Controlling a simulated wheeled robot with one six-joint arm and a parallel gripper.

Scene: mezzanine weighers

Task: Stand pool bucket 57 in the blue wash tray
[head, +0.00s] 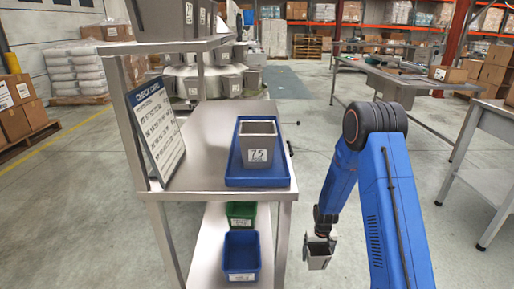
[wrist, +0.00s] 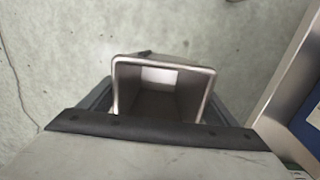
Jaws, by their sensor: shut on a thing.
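My gripper (head: 321,236) is shut on a small grey metal bucket (head: 319,256), held to the right of the steel table and lower than its top. The wrist view looks down into this bucket (wrist: 160,100), which is open-topped and looks empty. I cannot read a number on it. The blue wash tray (head: 257,180) lies on the table top. A grey bucket labelled 75 (head: 259,141) stands upright in the tray, toward its middle and back. The tray's front part is bare.
The steel table (head: 205,150) carries a sign board (head: 157,128) at its left and a shelf with grey buckets (head: 165,18) above. Green (head: 241,212) and blue (head: 241,255) bins sit on its lower shelf. Another steel table (head: 490,185) stands at right. Floor between is clear.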

